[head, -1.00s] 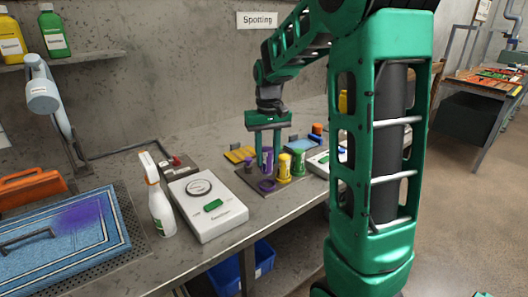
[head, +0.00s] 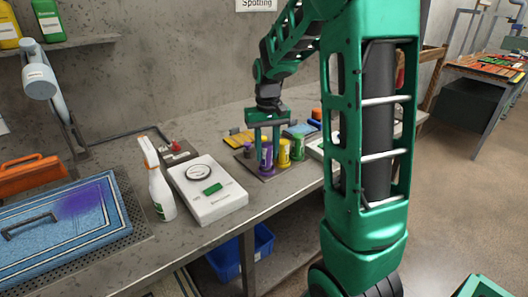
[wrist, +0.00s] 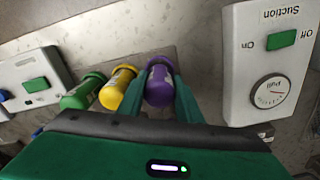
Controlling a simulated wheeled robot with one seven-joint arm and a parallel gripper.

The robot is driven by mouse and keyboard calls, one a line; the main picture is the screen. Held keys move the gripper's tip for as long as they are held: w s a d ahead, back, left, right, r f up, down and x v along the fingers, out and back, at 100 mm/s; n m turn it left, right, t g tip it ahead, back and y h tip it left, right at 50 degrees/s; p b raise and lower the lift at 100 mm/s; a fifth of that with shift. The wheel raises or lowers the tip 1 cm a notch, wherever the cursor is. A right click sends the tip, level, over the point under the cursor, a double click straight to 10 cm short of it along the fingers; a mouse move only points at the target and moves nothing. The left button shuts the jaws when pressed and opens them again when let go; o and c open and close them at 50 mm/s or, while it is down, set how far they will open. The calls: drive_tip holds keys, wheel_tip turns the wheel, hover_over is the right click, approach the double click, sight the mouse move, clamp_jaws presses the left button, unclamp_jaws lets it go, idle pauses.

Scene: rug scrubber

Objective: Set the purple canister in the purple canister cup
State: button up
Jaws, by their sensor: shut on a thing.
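The purple canister (head: 267,155) is upright between the two fingers of my gripper (head: 265,150), which is shut on it. It also shows in the wrist view (wrist: 160,86), with a green finger on each side. The purple canister cup (head: 267,172) is on the dark board on the bench, directly under the canister and mostly hidden by it. The canister's lower end is at or just above the cup; I cannot tell whether it is seated inside.
A yellow canister (head: 284,154) and a green canister (head: 297,148) stand close to the right. A small dark purple piece (head: 248,149) is just left. The white suction box (head: 208,190) and a spray bottle (head: 159,187) stand further left. A blue bin (head: 227,257) is below the bench.

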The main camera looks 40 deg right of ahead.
drive_tip(key=shift+f, duration=0.5)
idle(0.5)
drive_tip(key=o, duration=1.1)
wheel_tip(320, 180, up, 11)
drive_tip(key=shift+w+f, duration=0.1)
drive_tip(key=shift+f, duration=0.05)
drive_tip(key=shift+m, duration=0.7)
drive_tip(key=s, duration=0.4)
drive_tip(key=s+f, duration=0.1)
drive_tip(key=s, duration=0.8)
drive_tip(key=shift+s+a+f, duration=0.1)
drive_tip(key=shift+a+f, duration=0.1)
drive_tip(key=shift+f, duration=0.1)
drive_tip(key=shift+m, duration=0.6)
drive_tip(key=s+f, duration=0.2)
drive_tip(key=s, duration=0.3)
drive_tip(key=s+a+f, duration=0.1)
drive_tip(key=s+f, duration=0.1)
drive_tip(key=s, duration=0.3)
drive_tip(key=s+a+f, duration=0.1)
drive_tip(key=s+f, duration=0.1)
drive_tip(key=s, duration=0.3)
drive_tip(key=shift+s+a, duration=0.15)
drive_tip(key=shift+a, duration=0.1)
drive_tip(key=shift+c, duration=0.5)
